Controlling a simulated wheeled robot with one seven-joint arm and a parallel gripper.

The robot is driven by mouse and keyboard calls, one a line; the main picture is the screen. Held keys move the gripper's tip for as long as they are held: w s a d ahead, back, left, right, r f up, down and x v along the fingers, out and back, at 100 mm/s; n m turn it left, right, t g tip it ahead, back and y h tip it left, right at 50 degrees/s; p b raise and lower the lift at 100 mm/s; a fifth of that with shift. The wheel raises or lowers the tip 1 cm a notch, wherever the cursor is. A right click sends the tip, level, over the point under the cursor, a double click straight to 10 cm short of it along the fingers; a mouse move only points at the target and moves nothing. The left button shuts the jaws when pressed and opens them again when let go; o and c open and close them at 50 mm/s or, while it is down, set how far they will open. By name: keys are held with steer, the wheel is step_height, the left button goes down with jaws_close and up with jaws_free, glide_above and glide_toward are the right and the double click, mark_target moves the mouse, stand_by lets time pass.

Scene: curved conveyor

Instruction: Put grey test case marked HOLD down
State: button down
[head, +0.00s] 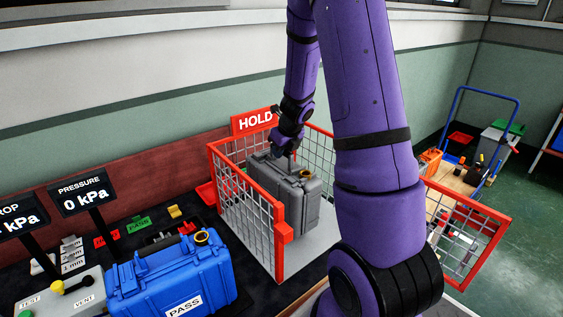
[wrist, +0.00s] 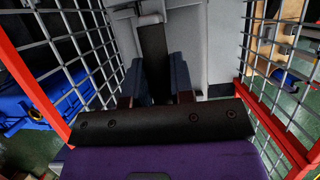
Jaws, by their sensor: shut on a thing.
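The grey test case (head: 284,190) is inside the red-framed wire cage with the HOLD sign (head: 256,121). It looks upright, close to or on the cage's pale floor (head: 305,247); I cannot tell whether its underside touches. My gripper (head: 290,148) reaches down from above and is shut on the case's top handle. In the wrist view, my gripper's fingers (wrist: 165,82) close on the dark handle (wrist: 153,45), with the grey case (wrist: 195,50) behind them. My arm hides part of the cage's right side in the head view.
Wire mesh walls (head: 252,215) stand close on both sides of the case. A blue case marked PASS (head: 172,278) is left of the cage. Pressure displays (head: 82,193) stand farther left. A blue-handled cart (head: 462,172) with tools is at the right. Bare cage floor shows in front of the case.

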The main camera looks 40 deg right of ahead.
mark_target(282, 166)
steer(key=shift+f, duration=1.9)
steer(key=c, duration=1)
jaws_free()
steer(key=shift+f, duration=0.1)
